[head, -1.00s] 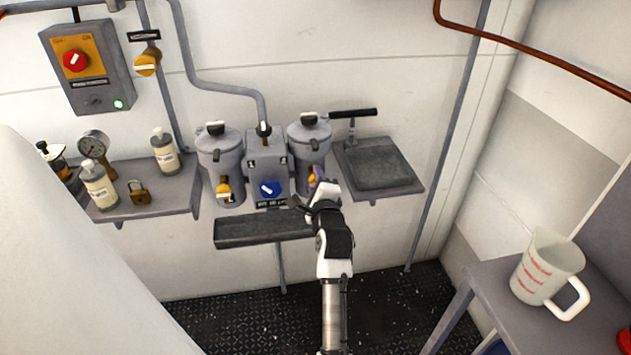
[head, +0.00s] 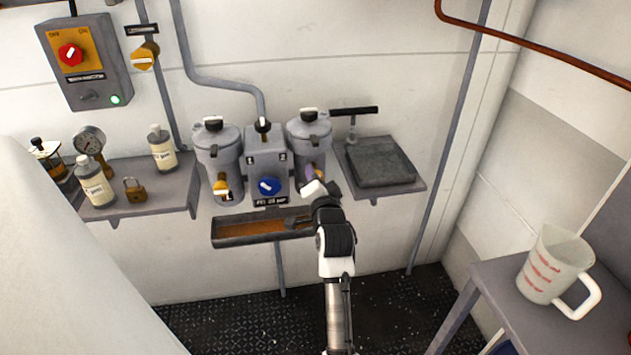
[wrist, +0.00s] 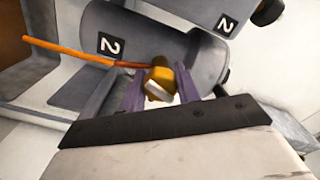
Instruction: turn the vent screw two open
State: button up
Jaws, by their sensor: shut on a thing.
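Vent screw two (wrist: 160,82) is an orange knob with a white mark. In the wrist view it sits low on the grey canister labelled 2 (wrist: 150,38). My gripper (wrist: 160,90) has its two purple fingers on either side of the knob, shut on it. A thin orange stream (wrist: 75,52) runs from beside the knob to the left of the wrist view. In the head view my gripper (head: 312,172) is at the lower front of the right canister (head: 309,136) and mostly hides the screw.
The trough (head: 228,241) under the canisters has an orange-brown bottom. The left canister (head: 217,160) carries a similar orange knob (head: 222,186). A blue knob (head: 268,186) is between them. A jug (head: 548,270) stands at right.

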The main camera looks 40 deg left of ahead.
jog(key=shift+f+n+b, duration=0.1)
jog(key=shift+n+b, duration=0.7)
jog(key=shift+n, duration=1.3)
jog(key=o, duration=1)
jog(key=b+v, duration=0.3)
jog(key=v, duration=1.1)
